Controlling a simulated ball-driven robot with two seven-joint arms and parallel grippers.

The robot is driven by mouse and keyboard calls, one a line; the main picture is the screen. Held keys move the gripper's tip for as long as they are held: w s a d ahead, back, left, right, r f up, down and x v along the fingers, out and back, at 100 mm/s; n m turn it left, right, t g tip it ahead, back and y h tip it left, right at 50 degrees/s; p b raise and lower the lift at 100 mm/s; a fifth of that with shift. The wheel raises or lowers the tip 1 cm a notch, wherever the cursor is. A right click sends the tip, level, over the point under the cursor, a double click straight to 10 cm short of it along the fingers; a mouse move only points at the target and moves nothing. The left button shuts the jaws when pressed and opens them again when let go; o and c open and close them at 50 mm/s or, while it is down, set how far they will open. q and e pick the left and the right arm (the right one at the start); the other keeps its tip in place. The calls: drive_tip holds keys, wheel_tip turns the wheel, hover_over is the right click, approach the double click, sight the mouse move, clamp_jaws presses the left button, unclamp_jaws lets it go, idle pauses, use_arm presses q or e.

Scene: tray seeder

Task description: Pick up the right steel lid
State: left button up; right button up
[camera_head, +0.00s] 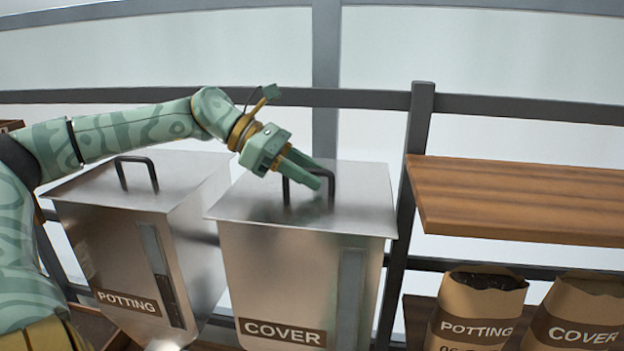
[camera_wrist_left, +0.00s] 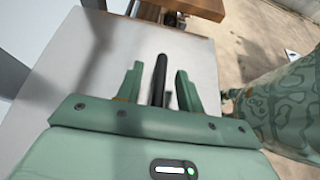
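The right steel lid (camera_head: 360,209) lies flat on the steel bin marked COVER (camera_head: 245,265) in the head view. Its black bar handle (camera_head: 332,186) stands up from the lid and is partly hidden by my left gripper (camera_head: 312,174). In the left wrist view, the lid (camera_wrist_left: 95,70) fills much of the picture. There, the handle (camera_wrist_left: 160,72) runs between the two fingers of my left gripper (camera_wrist_left: 159,82), with a gap on each side. The fingers are apart and not closed on it. My right gripper is not in view.
A steel bin marked POTTING (camera_head: 110,245) with its own handled lid (camera_head: 90,187) stands close on the left. A wooden shelf (camera_head: 520,200) is on the right, with paper bags (camera_head: 475,308) below it. Dark rails (camera_head: 380,99) run behind.

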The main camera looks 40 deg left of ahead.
use_arm(q)
drive_tip(key=shift+w+d+f, duration=0.15)
drive_tip(key=shift+w, duration=0.05)
drive_tip(key=shift+s, duration=0.1)
drive_tip(key=c, duration=0.4)
drive_tip(key=shift+s, duration=0.1)
clamp_jaws()
